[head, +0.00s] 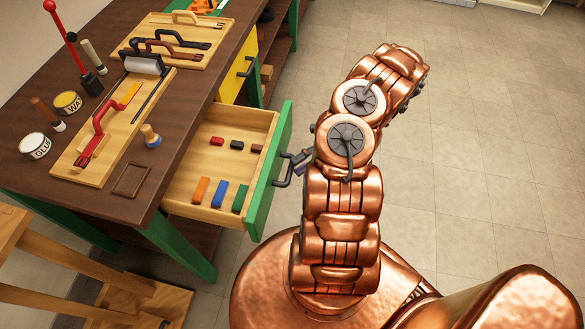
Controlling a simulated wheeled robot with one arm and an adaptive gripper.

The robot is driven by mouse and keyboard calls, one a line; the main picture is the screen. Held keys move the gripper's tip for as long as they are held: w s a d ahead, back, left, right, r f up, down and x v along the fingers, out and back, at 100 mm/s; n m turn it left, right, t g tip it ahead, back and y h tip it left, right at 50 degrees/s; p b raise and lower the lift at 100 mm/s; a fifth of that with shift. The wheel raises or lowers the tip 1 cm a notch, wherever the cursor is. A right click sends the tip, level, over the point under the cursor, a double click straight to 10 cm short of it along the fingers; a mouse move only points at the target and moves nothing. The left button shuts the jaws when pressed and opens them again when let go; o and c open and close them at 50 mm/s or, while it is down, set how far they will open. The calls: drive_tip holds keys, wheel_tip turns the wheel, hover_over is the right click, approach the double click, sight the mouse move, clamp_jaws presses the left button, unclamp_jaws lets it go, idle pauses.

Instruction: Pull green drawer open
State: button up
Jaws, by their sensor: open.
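The green-fronted drawer (271,171) is pulled well out from the dark wooden workbench (120,190). Its pale wooden inside shows, with several small coloured blocks in it, among them an orange one (200,190) and a blue one (220,194). The dark drawer handle (286,171) is on the right side of the green front. My gripper (301,160) is at the handle, partly hidden behind my copper arm. Its jaws are open; I cannot tell whether they touch the handle.
A yellow drawer (238,75) farther back looks shut. Tools on wooden boards, a wax tin (68,103) and a glue tin (35,146) stand on the bench. A wooden stool (60,265) is at the lower left. The tiled floor (480,150) to the right is clear.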

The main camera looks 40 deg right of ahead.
drive_tip(key=v, duration=0.8)
idle(0.7)
